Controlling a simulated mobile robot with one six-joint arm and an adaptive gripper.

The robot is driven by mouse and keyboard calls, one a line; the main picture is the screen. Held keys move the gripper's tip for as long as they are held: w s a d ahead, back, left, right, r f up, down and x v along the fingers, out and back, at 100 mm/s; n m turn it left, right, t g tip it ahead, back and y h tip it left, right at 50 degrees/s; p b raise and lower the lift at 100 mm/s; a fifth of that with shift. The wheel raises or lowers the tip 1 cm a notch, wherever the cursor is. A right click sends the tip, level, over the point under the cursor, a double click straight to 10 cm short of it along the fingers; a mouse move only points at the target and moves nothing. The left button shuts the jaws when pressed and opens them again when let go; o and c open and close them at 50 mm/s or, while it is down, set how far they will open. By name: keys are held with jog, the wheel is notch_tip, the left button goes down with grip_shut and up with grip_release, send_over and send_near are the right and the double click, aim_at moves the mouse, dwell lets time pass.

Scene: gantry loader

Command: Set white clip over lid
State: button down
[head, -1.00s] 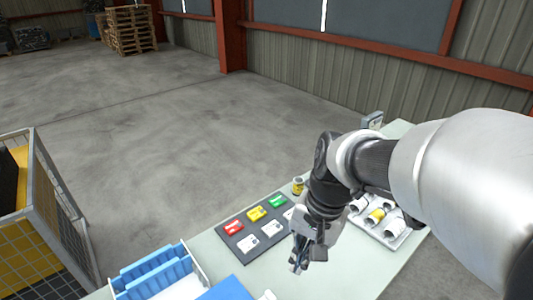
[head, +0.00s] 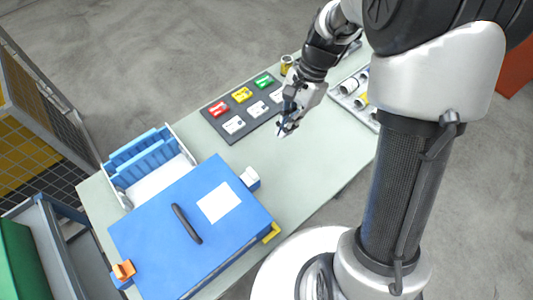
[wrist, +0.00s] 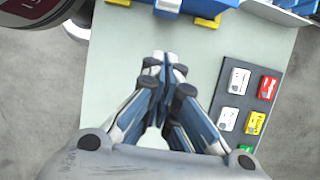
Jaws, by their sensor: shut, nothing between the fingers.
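The blue lid (head: 180,210) lies on a box on the table, with a dark handle and a white label on top. The white clip (head: 250,175) is on the box's side facing my gripper, above a blue bracket at the lid's edge. It appears to stand up beside the lid rather than lie over it, but it is too small to be sure. My gripper (head: 284,131) is shut and empty above the table, to the upper right of the clip and apart from it. In the wrist view my gripper (wrist: 165,62) has its fingers together, with the box partly cut off at the top.
An orange clip (head: 124,270) sits at the lid's opposite side. A blue divided bin (head: 150,165) stands behind the box. A dark board (head: 215,123) with coloured and white cards and a tray (head: 350,92) of cylinders lie farther off.

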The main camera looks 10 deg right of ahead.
aim_at(250, 176)
jog(key=s+a+f+b, duration=0.4)
jog(key=a+f, duration=0.2)
jog(key=f, duration=0.3)
jog(key=shift+s+a+b, duration=0.15)
jog(key=shift+a+b, duration=0.05)
jog(key=shift+b, duration=0.1)
jog(key=shift+s+a, duration=0.1)
